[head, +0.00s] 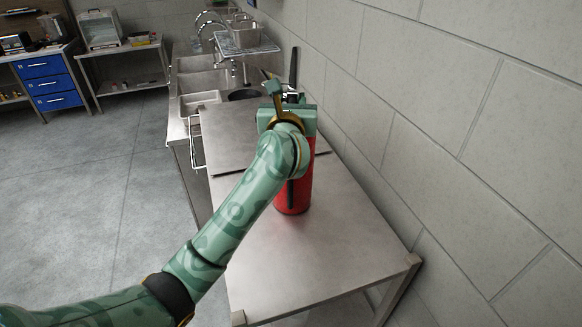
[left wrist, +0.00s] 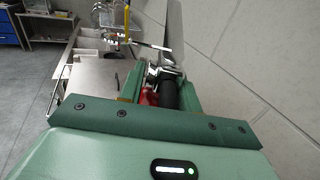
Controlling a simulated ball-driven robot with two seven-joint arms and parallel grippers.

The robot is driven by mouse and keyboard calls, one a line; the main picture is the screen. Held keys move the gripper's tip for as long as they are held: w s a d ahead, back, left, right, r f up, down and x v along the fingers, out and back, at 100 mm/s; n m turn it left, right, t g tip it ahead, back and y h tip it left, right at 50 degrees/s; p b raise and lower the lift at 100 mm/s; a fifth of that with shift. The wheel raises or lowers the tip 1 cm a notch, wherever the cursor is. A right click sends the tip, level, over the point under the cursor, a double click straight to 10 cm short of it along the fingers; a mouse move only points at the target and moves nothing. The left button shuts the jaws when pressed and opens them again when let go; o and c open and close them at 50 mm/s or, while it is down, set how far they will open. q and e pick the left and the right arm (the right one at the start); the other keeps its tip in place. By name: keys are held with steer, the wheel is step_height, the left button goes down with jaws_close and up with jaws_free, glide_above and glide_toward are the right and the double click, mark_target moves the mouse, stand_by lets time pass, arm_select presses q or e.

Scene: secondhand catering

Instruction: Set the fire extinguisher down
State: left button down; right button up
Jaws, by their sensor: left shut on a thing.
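The red fire extinguisher (head: 294,196) is upright over the near part of the steel table (head: 330,245). Its base is on or just above the top; I cannot tell which. My left gripper (head: 290,97) is shut on its top part, and my wrist and forearm hide much of its body. In the left wrist view my left gripper (left wrist: 166,75) is around the head of the extinguisher, where a red part (left wrist: 148,97) and a black part show. My right gripper is not in view.
A block wall (head: 450,130) runs close along the table's right side. A raised steel sheet or board (head: 235,130) covers the table's far part, with sinks (head: 200,80) and a wire rack beyond. The near tabletop is clear. A blue drawer unit (head: 50,82) stands far left.

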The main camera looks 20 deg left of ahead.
arm_select(q)
steer(key=shift+d+r, duration=0.1)
steer(key=shift+r, duration=0.1)
steer(key=shift+w, duration=0.1)
